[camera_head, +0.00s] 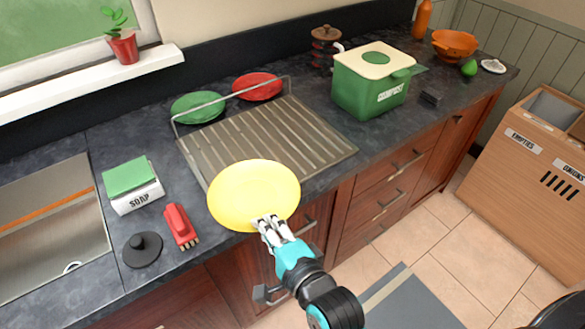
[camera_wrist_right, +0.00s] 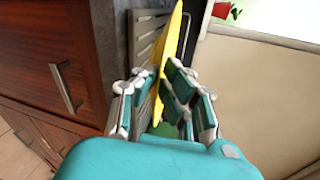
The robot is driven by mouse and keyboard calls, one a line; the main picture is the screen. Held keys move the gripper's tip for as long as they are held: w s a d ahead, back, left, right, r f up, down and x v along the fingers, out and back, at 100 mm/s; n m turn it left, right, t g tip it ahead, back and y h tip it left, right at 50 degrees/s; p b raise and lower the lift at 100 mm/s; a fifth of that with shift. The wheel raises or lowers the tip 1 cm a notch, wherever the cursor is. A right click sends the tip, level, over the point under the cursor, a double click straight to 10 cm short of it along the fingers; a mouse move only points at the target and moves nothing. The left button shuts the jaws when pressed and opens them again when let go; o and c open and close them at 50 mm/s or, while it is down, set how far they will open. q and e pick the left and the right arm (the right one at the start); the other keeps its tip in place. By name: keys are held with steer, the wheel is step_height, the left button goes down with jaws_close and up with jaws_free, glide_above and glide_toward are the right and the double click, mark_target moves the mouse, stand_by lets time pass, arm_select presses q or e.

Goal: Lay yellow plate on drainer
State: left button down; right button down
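The yellow plate (camera_head: 253,192) is held by my right gripper (camera_head: 267,226) at its near rim. In the wrist view the yellow plate (camera_wrist_right: 173,55) shows edge-on between the two fingers of my right gripper (camera_wrist_right: 165,85). In the head view the plate overlaps the front edge of the drainer (camera_head: 265,137), a ribbed metal tray with a wire rail on the counter. I cannot tell how high the plate is above it. The drainer's slats are otherwise bare. My left gripper is not in view.
A green plate (camera_head: 197,107) and a red plate (camera_head: 258,86) are at the drainer's back rail. A soap box (camera_head: 136,197), red brush (camera_head: 180,225) and black plug (camera_head: 142,248) lie to the left, near the sink (camera_head: 45,235). A green compost bin (camera_head: 372,88) stands to the right.

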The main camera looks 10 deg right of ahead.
steer(key=shift+w+a+r+n+y, duration=0.4)
steer(key=shift+w+a, duration=0.1)
steer(key=shift+w, duration=0.1)
steer(key=w+d+f+p, duration=0.4)
steer(key=w+d+f, duration=0.1)
steer(key=w+d, duration=0.4)
steer(key=d, duration=0.2)
steer(key=shift+d, duration=0.3)
steer(key=shift+f, duration=0.1)
steer(key=c, duration=1.5)
jaws_free()
